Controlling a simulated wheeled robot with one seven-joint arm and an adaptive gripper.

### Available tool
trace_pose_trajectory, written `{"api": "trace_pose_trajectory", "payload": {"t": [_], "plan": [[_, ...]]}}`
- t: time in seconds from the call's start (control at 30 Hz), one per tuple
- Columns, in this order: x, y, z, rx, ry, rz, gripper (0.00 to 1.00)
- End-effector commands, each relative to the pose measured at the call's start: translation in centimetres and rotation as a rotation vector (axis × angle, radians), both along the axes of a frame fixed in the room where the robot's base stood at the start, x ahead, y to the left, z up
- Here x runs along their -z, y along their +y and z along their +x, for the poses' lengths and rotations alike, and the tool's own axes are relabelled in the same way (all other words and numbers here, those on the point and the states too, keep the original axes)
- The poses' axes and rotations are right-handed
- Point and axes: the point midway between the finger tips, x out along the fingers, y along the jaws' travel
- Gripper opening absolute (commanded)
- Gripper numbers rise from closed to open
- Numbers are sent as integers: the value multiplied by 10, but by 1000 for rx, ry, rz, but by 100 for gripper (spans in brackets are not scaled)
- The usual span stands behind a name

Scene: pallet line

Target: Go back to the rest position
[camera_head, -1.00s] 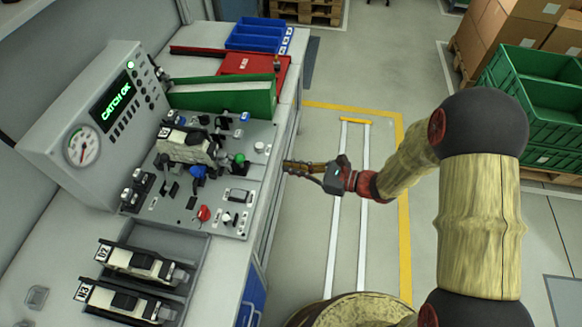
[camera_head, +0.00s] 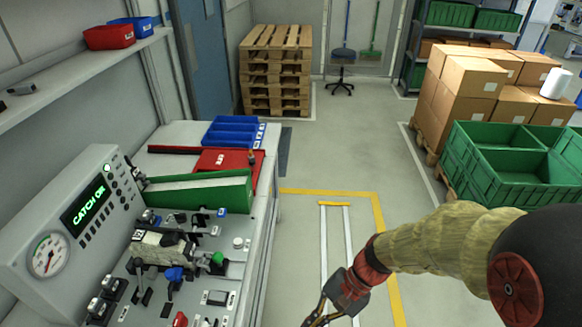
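My arm shows at the lower right in a cloth sleeve, and my gripper (camera_head: 314,318) points down past the bottom edge of the picture. It hangs over the floor, right of the workbench (camera_head: 262,207) and clear of it. Its fingertips are partly cut off, so I cannot tell whether they are open or shut.
Blue bins (camera_head: 232,133), a red case (camera_head: 222,161) and a green case (camera_head: 200,190) sit behind the fixture. Green crates (camera_head: 500,165) and cardboard boxes (camera_head: 465,85) stand on the right. Stacked pallets (camera_head: 275,70) stand at the back. The middle floor is clear.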

Motion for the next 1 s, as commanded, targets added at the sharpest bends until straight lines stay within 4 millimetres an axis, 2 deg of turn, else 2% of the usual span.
{"api": "trace_pose_trajectory", "payload": {"t": [0.03,0.2,0.3,0.43,0.53,0.7,0.8,1.0], "plan": [[-15,-18,-3,-78,-91,-60,0],[-58,-78,-7,-312,-364,-275,0],[-89,-108,-7,-407,-511,-399,0],[-133,-137,-8,-481,-682,-542,0],[-164,-148,-12,-493,-786,-613,0],[-202,-148,-16,-462,-905,-651,0],[-210,-148,-18,-455,-930,-657,0],[-211,-147,-18,-453,-934,-657,0]]}}
